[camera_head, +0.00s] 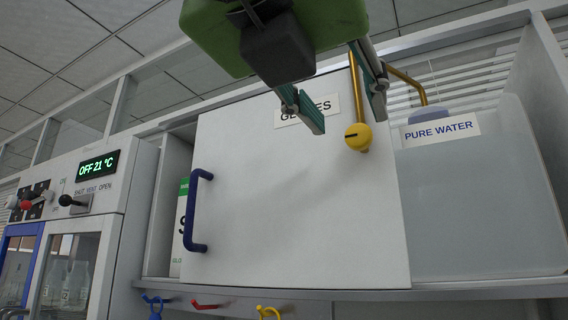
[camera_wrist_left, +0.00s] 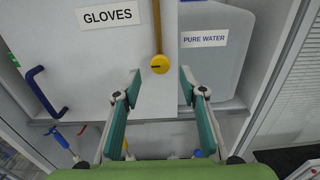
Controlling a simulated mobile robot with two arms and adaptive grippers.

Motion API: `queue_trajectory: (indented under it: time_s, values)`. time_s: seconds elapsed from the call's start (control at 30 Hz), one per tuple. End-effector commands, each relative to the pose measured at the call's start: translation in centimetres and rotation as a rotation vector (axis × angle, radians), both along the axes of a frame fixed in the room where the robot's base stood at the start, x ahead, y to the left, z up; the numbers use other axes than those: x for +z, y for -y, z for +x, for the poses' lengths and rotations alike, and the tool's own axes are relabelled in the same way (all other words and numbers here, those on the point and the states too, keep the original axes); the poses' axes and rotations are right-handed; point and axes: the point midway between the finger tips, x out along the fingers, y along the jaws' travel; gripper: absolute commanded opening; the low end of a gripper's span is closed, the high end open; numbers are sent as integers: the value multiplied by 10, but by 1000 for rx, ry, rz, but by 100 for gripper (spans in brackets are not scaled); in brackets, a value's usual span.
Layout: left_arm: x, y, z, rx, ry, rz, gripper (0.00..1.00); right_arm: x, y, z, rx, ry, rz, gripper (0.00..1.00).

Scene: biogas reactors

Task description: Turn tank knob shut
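The tank knob (camera_head: 358,136) is a round yellow knob with a dark slot, at the lower end of a brass pipe (camera_head: 356,85). It also shows in the left wrist view (camera_wrist_left: 160,63). The pipe joins the translucent tank (camera_head: 475,215) labelled PURE WATER. My left gripper (camera_head: 348,118) is open, with two green-padded fingers spread apart. In the left wrist view the knob appears centred between and just beyond the fingertips (camera_wrist_left: 159,76); nothing is held. How far the fingers are from the knob in depth is hard to tell. My right gripper is in neither view.
A white cabinet door (camera_head: 290,210) labelled GLOVES, with a blue handle (camera_head: 194,210), stands beside the knob. Coloured hooks (camera_head: 268,311) hang below the shelf edge. A control panel (camera_head: 85,180) with a display reading OFF 21 °C is at the left.

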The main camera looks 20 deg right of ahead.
Motion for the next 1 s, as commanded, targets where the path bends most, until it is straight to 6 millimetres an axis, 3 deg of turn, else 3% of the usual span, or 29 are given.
queue_trajectory:
  time_s: [0.1,0.3,0.7,0.73,0.87,1.0]
  values:
    - [3,19,16,-1,-3,3,38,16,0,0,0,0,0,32]
    - [2,38,33,-1,-1,0,38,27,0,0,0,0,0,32]
    - [0,45,38,-1,0,0,38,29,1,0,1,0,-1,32]
    - [0,45,38,-1,0,0,36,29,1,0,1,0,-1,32]
    - [0,45,38,-1,0,0,2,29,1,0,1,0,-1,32]
    - [0,45,38,-1,0,0,1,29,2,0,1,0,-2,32]
